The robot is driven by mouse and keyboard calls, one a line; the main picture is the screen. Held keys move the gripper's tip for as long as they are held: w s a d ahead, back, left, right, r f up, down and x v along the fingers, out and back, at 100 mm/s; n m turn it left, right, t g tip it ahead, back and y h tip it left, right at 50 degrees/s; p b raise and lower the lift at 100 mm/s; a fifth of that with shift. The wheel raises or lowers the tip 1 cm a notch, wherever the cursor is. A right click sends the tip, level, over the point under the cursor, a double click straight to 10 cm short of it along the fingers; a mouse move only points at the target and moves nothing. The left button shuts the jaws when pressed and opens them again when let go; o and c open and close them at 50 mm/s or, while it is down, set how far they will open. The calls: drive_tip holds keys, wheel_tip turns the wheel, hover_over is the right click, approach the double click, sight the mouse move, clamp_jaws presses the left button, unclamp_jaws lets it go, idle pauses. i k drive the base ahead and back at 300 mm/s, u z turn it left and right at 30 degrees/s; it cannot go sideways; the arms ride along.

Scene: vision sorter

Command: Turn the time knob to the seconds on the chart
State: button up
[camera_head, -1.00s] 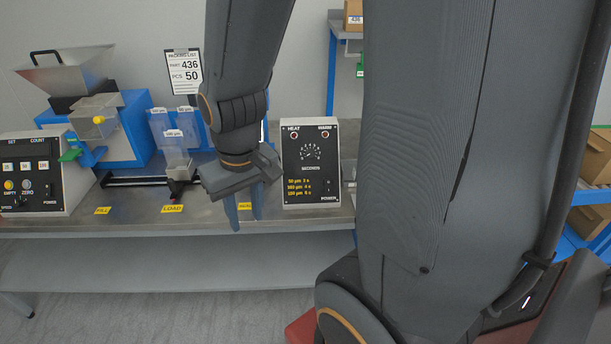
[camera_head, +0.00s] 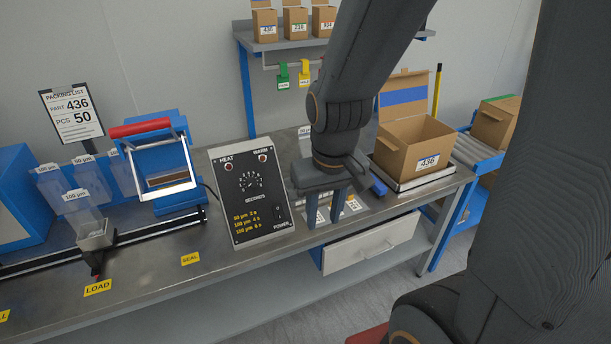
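The control box (camera_head: 247,205) stands on the bench, with HEAT and WARM lamps at its top. Its time knob (camera_head: 250,182) sits inside a ring of marks labelled SECONDS; its pointer direction is too small to tell. The chart (camera_head: 245,222) is yellow lettering low on the same face, pairing µm sizes with seconds: 50 µm reads 2 s and 100 µm reads 4 s. A bag marked 100 µm (camera_head: 82,212) stands at the LOAD label. My gripper (camera_head: 325,208) points down, right of the box, fingers apart, empty and clear of the knob.
A blue sealer (camera_head: 158,150) with a red handle stands left of the box. A packing list (camera_head: 72,112) shows part 436, 50 pieces. An open carton (camera_head: 405,155) sits on a scale at right. A drawer (camera_head: 370,246) lies below the bench. Bare bench lies before the box.

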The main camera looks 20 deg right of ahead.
sight(251, 181)
drive_tip(key=z, duration=0.15)
drive_tip(key=k, duration=0.8)
drive_tip(key=u, duration=1.4)
